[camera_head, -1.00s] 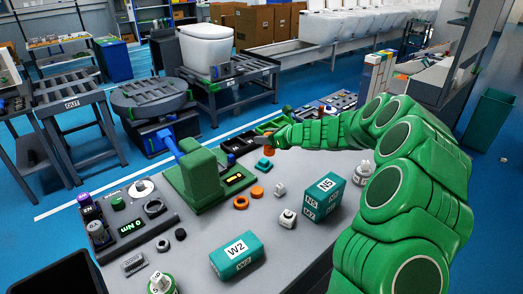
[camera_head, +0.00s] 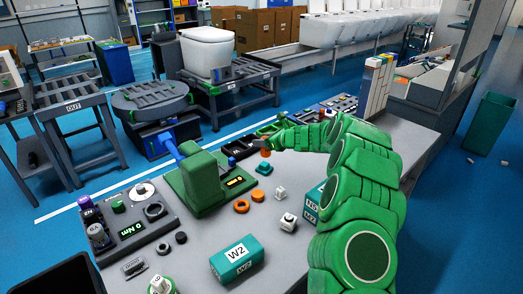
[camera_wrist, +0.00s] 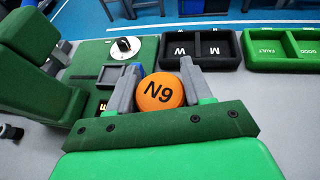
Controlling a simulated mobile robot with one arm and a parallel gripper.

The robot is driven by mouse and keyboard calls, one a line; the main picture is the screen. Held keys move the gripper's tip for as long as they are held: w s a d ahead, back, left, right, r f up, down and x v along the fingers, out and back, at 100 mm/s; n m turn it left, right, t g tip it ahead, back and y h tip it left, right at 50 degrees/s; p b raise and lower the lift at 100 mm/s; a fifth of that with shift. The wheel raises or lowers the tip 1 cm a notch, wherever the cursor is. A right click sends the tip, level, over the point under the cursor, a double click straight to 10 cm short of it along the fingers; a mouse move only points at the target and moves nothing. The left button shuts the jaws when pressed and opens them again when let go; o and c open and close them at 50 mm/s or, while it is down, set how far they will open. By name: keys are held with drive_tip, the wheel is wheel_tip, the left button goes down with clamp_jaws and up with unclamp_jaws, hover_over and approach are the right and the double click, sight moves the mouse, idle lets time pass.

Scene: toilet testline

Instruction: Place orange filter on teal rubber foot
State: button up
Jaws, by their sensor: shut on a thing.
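My gripper (camera_head: 266,147) is shut on the orange filter (camera_head: 265,153), a round orange piece. In the wrist view the filter (camera_wrist: 160,92) sits between the two grey fingers (camera_wrist: 158,78), with its "N9" face towards the camera. The teal rubber foot (camera_head: 264,168) is a small teal piece on the grey table, just below the held filter in the head view. The filter appears above the foot and apart from it; the exact height is hard to tell. The foot is not visible in the wrist view.
A green press-like fixture (camera_head: 203,178) stands left of the foot. Orange rings (camera_head: 241,206), white small parts (camera_head: 288,220) and a teal W2 box (camera_head: 237,258) lie nearer. Black trays (camera_wrist: 195,48) and green FAULT/GOOD trays (camera_wrist: 280,48) are behind. My arm partly hides another teal box (camera_head: 313,203).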

sight(262, 149)
drive_tip(key=shift+w+a+f, duration=0.2)
drive_tip(key=shift+w+f, duration=0.45)
drive_tip(key=shift+f, duration=0.2)
drive_tip(key=shift+w+a+f, duration=0.15)
drive_tip(key=shift+w+f, duration=0.45)
drive_tip(key=shift+f, duration=1.7)
drive_tip(key=o, duration=1.1)
drive_tip(key=shift+f, duration=0.1)
drive_tip(key=shift+c, duration=0.2)
drive_tip(key=v, duration=1.2)
drive_tip(key=shift+s, duration=0.1)
